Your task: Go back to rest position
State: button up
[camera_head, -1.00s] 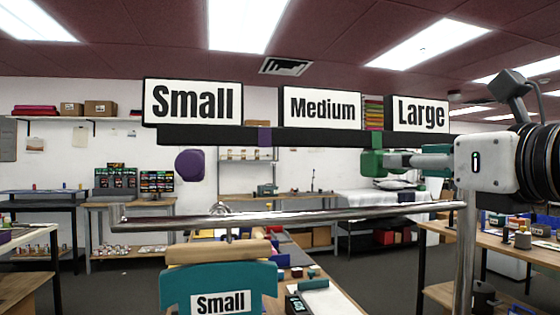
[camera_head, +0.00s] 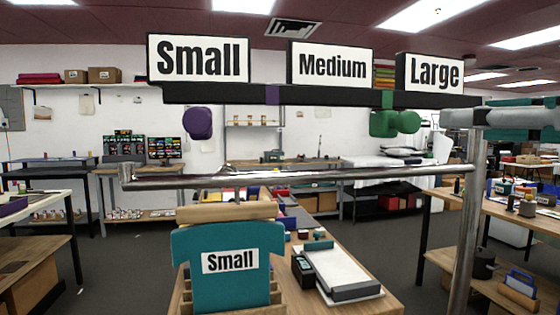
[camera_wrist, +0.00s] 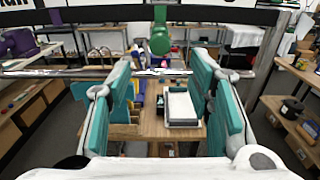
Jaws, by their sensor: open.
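My gripper shows in the wrist view (camera_wrist: 162,95) with its two teal fingers wide apart and nothing between them. In the head view part of it (camera_head: 500,120) reaches in from the right edge, near the right end of the dark sign bar (camera_head: 335,96). A teal shirt shape labelled Small (camera_head: 231,285) hangs low beneath the metal rail (camera_head: 300,176).
Signs Small (camera_head: 199,57), Medium (camera_head: 332,65) and Large (camera_head: 434,74) stand on the bar. A purple knob (camera_head: 198,123) and a green knob (camera_head: 395,123) hang below it. A metal post (camera_head: 468,230) carries the rail. A workbench (camera_head: 385,303) lies behind.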

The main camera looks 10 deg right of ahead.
jog(key=w+a+f+n+g+y, duration=0.1)
jog(key=a+f+n+g, duration=0.3)
jog(key=f+n, duration=0.45)
jog(key=w+a+f+n+g+y, duration=0.1)
jog(key=a+f+n+g, duration=0.25)
jog(key=f+n, duration=0.5)
jog(key=s+f+n+g+h+p, duration=0.1)
jog(key=s+f+n+g, duration=0.4)
jog(key=f+n, duration=0.7)
jog(key=n+g+h, duration=0.1)
jog(key=n, duration=0.5)
jog(key=shift+s+a+f+n+h, duration=0.25)
jog(key=shift+s+f+n+h, duration=0.05)
jog(key=shift+f, duration=0.1)
